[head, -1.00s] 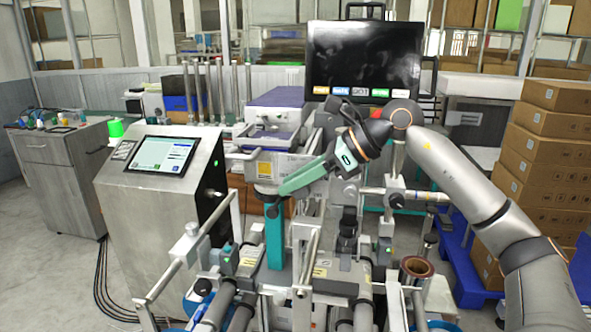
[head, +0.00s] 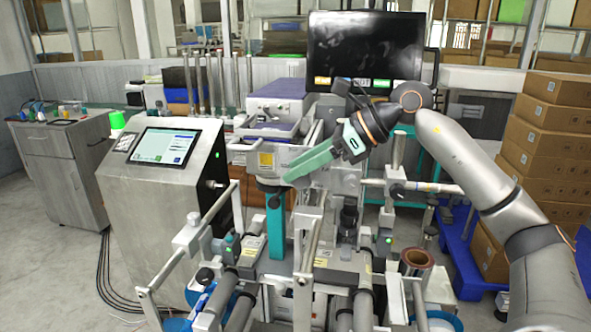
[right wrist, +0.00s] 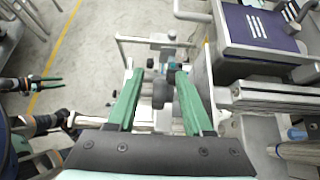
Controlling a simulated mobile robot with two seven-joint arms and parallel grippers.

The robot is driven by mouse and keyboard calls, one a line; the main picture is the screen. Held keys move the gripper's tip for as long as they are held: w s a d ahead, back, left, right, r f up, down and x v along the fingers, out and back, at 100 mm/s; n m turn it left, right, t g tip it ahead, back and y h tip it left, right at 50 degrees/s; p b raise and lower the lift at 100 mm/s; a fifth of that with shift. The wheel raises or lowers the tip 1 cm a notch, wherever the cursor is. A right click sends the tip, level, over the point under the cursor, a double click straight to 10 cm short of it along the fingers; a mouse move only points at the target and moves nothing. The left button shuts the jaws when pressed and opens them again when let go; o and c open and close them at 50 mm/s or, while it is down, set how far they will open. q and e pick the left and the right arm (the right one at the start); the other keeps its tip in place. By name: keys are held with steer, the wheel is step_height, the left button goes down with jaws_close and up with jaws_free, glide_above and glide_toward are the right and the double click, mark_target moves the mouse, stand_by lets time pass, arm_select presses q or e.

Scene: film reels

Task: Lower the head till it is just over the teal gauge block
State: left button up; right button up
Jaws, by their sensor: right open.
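An upright teal block (head: 275,228), which I take for the gauge block, stands on the machine left of centre in the head view. A dark part (head: 270,187) sits just above its top. I cannot tell whether that is the head or whether it touches the block. My right gripper (head: 289,178) is open, its green fingers pointing down-left close above this dark part. In the right wrist view, the open fingers (right wrist: 158,74) show a dark round knob (right wrist: 160,92) in the gap beyond them. Green fingers of my left gripper (right wrist: 58,82) show at the left edge.
A metal cabinet with a screen (head: 165,145) stands left of the machine. Metal rails (head: 165,275) and a copper-rimmed cylinder (head: 417,262) stand in front. A monitor (head: 365,50) is behind. Stacked cartons (head: 560,130) stand on a blue pallet (head: 465,265) at right.

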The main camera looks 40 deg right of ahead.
steer(key=b+v, duration=0.2)
steer(key=v, duration=0.9)
steer(key=shift+r, duration=0.2)
steer(key=shift+s, duration=0.1)
